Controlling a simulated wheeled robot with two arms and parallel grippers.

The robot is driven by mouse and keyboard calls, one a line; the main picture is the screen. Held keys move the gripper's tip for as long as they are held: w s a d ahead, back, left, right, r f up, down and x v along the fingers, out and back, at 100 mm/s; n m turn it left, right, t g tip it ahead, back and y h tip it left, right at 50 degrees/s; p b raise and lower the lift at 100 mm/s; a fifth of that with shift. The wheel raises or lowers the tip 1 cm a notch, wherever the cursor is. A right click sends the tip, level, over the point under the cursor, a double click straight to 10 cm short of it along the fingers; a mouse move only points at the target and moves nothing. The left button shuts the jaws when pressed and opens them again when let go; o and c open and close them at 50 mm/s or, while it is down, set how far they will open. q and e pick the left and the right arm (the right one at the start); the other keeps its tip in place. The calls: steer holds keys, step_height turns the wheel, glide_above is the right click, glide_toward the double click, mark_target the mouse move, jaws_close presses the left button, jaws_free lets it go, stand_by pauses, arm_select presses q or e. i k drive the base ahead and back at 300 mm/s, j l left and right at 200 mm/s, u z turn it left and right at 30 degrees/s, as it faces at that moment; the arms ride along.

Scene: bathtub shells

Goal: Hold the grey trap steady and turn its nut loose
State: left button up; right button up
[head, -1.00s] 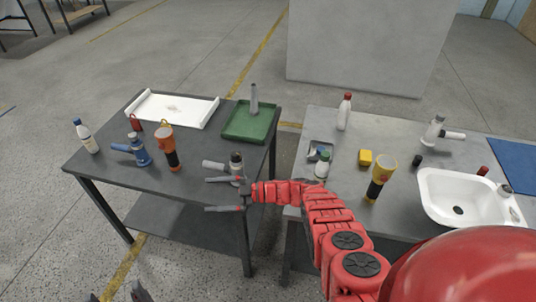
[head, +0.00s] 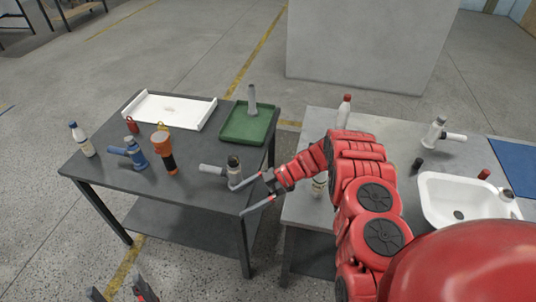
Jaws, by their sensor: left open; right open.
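A grey trap (head: 233,168) stands upright near the right edge of the left table. Its side pipe points left and a dark nut (head: 233,161) sits near its top. My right gripper (head: 240,201) is open and empty just in front of the trap, its fingers pointing left; whether a finger touches the trap's base I cannot tell. A second, paler grey trap (head: 435,133) stands on the right table, with its side pipe pointing right. My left gripper (head: 119,287) is open at the bottom edge, in front of the left table, and only its finger ends show.
The left table (head: 200,200) also bears a blue trap (head: 137,156), an orange flashlight (head: 167,158), a bottle (head: 83,140), a white tray (head: 170,109) and a green tray (head: 246,128) with a grey tube. The right table holds a white sink (head: 432,190). My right arm hides its left part.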

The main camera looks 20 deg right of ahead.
mark_target(233, 159)
steer(key=i+l, duration=0.7)
